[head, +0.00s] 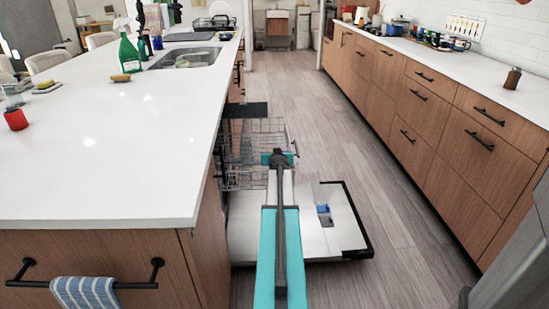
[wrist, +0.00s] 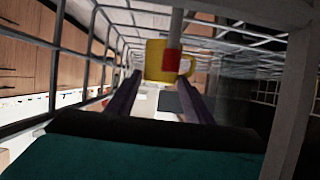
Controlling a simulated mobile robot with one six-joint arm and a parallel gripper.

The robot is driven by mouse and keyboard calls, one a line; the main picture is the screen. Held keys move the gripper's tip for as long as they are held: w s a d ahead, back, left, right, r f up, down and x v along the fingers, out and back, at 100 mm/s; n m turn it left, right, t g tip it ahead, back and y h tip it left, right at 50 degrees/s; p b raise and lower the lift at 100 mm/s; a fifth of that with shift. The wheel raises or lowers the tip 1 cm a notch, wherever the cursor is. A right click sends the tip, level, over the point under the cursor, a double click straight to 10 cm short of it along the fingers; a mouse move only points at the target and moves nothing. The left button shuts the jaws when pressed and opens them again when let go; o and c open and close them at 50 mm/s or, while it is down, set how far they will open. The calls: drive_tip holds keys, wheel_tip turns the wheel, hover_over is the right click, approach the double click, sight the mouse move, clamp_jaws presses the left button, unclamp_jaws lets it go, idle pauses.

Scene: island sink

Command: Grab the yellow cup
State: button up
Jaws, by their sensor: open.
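The yellow cup (wrist: 155,55) shows in the wrist view, just beyond the fingertips, with its handle to the right and a red patch on its side. It is among the wires of a dishwasher rack (wrist: 90,60). My gripper (wrist: 158,78) is open, with one dark finger on each side below the cup. The frame does not show clearly whether the fingers touch the cup. In the head view my arm reaches to the rack (head: 258,135) of the open dishwasher, and the cup cannot be made out there.
The dishwasher door (head: 310,232) lies open beside the island. The white island counter (head: 120,140) stands to the left and wooden drawers (head: 435,105) to the right. Rack wires surround my gripper.

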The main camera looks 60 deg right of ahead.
drive_tip(key=c, duration=0.7)
drive_tip(key=shift+r, duration=0.15)
drive_tip(key=shift+c, duration=0.2)
wheel_tip(320, 180, up, 10)
drive_tip(key=p, duration=0.1)
drive_tip(key=shift+p, duration=0.3)
idle(0.3)
